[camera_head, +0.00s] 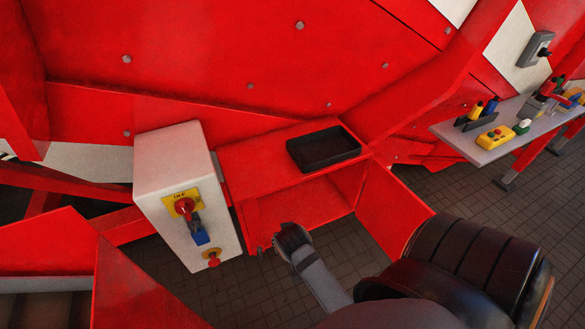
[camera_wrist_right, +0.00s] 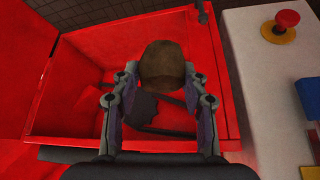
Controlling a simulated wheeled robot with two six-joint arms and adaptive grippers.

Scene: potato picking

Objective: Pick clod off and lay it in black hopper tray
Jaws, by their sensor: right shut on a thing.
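The clod (camera_wrist_right: 162,60) is a rounded brown lump in the right wrist view. My right gripper (camera_wrist_right: 160,78) is shut on it, with one finger on each side. The clod shows over a red box-like space, and I cannot tell its height above it. The black hopper tray (camera_head: 324,158) sits on the red cabinet top in the head view, and its visible inside looks empty. My left gripper is in neither view.
A white control box (camera_head: 175,165) with red buttons stands left of the red cabinet (camera_head: 240,150). It also shows in the right wrist view (camera_wrist_right: 255,80). The cabinet front is open, its red door (camera_head: 390,205) swung right. A dark seat (camera_head: 485,265) and a cluttered grey table (camera_head: 480,150) are to the right.

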